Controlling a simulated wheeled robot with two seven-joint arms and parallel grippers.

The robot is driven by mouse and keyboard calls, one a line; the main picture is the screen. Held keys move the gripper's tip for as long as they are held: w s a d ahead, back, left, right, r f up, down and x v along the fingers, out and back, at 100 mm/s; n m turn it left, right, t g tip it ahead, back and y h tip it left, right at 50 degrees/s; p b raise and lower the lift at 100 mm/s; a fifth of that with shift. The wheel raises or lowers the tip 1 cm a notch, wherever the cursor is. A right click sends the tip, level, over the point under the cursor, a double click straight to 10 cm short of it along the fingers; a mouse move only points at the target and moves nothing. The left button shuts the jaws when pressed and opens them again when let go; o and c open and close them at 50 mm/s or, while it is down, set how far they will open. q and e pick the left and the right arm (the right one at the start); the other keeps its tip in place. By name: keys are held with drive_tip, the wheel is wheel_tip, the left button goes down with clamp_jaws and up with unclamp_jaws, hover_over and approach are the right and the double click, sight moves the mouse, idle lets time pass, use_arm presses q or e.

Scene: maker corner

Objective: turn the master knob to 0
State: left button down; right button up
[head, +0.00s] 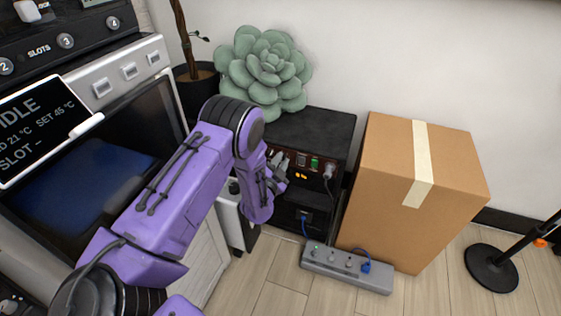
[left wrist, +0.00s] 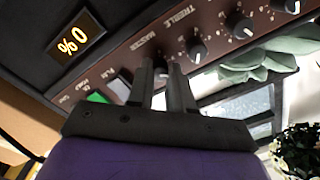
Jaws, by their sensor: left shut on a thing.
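A black amplifier (head: 318,127) stands on the floor with a brown control panel on its front. In the left wrist view its small orange display (left wrist: 76,42) shows upside down and appears to read 0 %. My left gripper (head: 281,172) is at this panel. In the left wrist view the gripper (left wrist: 162,78) is shut on a dark knob (left wrist: 161,66), mostly hidden between the fingers. This knob is the last in the row, beside the knob near the TREBLE label (left wrist: 196,50); I take it for the master knob. Its pointer is hidden. My right gripper is out of view.
More knobs (left wrist: 240,28) and a green switch (left wrist: 97,97) sit on the panel. A succulent (head: 262,68) is beside and above the amplifier. A cardboard box (head: 395,190) stands close on its right, a power strip (head: 346,268) in front, and an oven-like machine (head: 95,160) at left.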

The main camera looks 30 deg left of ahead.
use_arm(q)
drive_tip(key=shift+s+d+f+n+p, duration=0.1)
drive_tip(key=shift+n+p, duration=0.55)
drive_tip(key=shift+n, duration=4.5)
drive_tip(key=shift+f+n+p, duration=0.1)
drive_tip(key=shift+n+p, duration=0.5)
drive_tip(key=shift+n, duration=4.55)
drive_tip(key=c, duration=1)
unclamp_jaws()
drive_tip(key=shift+r, duration=0.15)
drive_tip(key=p+v, duration=0.1)
drive_tip(key=v, duration=0.9)
drive_tip(key=shift+s, duration=0.25)
